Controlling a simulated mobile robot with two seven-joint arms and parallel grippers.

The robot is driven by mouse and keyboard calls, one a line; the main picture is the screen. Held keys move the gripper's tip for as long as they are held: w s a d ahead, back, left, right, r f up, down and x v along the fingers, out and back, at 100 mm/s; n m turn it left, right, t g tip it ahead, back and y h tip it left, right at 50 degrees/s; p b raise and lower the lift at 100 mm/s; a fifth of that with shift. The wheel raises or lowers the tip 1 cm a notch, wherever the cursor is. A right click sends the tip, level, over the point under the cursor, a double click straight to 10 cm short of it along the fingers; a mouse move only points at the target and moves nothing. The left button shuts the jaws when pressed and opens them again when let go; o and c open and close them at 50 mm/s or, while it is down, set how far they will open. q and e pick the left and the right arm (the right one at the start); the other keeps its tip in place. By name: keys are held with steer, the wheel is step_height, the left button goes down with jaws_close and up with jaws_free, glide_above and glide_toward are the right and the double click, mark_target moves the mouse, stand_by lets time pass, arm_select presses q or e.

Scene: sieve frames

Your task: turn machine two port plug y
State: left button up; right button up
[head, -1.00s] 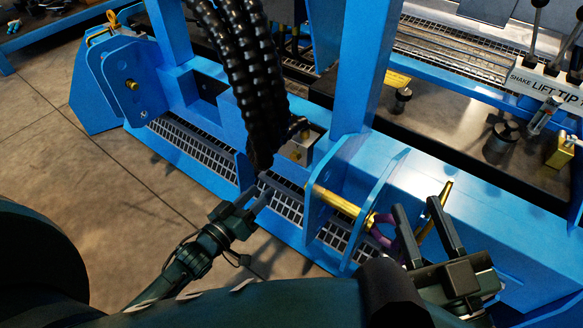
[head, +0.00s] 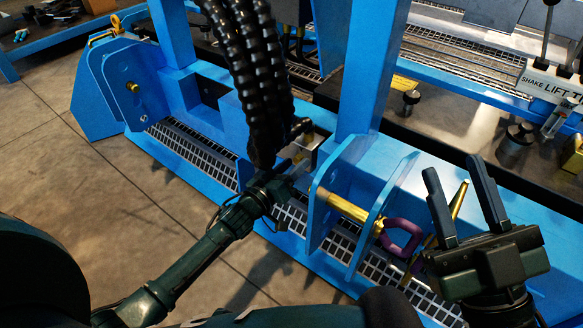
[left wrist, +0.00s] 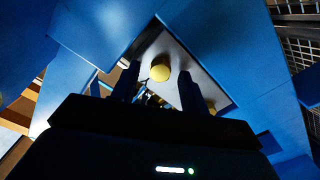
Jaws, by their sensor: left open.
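A pale metal port block (head: 313,150) is set in the blue frame beside the black hoses, partly hidden by them and my left gripper. In the left wrist view a round yellow plug (left wrist: 160,68) shows on a grey metal plate, between my left fingertips. A second yellow round part (left wrist: 211,106) sits lower right, partly behind a finger. I cannot tell which plug is y. My left gripper (head: 287,163) is at the block, open, with nothing visibly gripped. My right gripper (head: 453,166) is open and empty above the blue frame, at the right.
Thick black hoses (head: 250,75) hang just above my left gripper. A brass pin (head: 345,205) with a purple handle (head: 403,240) runs through blue plates to the right. A blue post (head: 368,70) rises behind. Concrete floor (head: 90,190) is clear at left.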

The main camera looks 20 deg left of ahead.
arm_select(q)
jaws_close()
stand_by(0.3)
